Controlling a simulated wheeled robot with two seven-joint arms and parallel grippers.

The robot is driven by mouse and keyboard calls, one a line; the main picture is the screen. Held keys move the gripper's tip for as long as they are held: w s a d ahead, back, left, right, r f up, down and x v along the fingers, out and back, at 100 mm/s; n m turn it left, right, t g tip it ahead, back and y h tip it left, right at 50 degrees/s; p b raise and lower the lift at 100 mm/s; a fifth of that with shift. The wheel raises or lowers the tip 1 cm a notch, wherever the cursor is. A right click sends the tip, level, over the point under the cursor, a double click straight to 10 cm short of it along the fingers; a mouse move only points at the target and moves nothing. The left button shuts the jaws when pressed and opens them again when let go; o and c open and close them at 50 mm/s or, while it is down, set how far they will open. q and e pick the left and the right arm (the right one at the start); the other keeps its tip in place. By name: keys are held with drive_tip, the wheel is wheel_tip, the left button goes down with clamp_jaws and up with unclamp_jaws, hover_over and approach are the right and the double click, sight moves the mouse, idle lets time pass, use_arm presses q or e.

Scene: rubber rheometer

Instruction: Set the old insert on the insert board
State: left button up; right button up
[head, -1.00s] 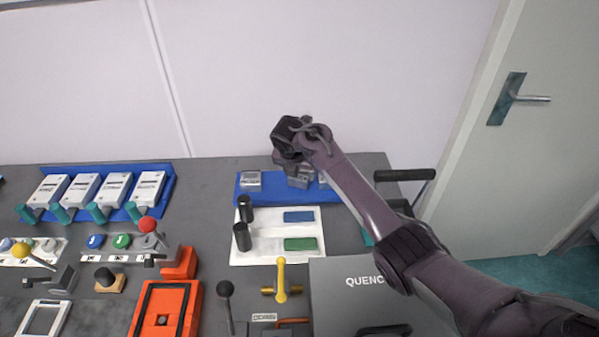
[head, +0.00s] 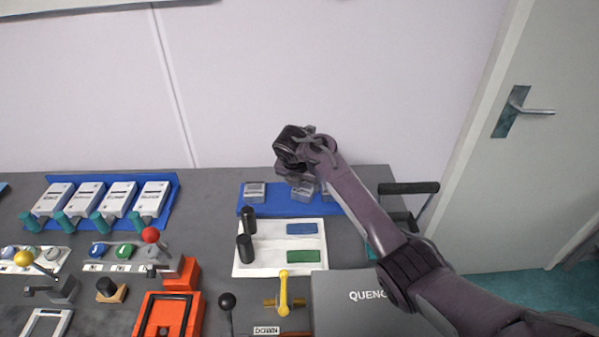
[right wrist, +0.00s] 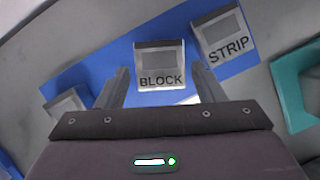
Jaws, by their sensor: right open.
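The insert board (head: 275,210) is a blue board at the back of the bench, and it shows under my right gripper in the right wrist view (right wrist: 100,72). A grey insert marked BLOCK (right wrist: 160,62) sits on it between two others. The insert marked STRIP (right wrist: 225,37) is to its right, and a third insert (right wrist: 68,105) is partly hidden at the left. My right gripper (right wrist: 160,72) is open, its fingers apart on either side of the BLOCK insert. I cannot tell which insert is the old one. My left gripper is out of view.
A white plate (head: 255,262) with black posts and blue and green pads lies in front of the board. A blue rack of white units (head: 170,205) stands at the left. A wall is behind.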

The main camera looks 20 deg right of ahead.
drive_tip(key=v, duration=1)
drive_tip(key=shift+s+b, duration=0.15)
drive_tip(key=shift+b, duration=0.15)
drive_tip(key=shift+r, duration=0.15)
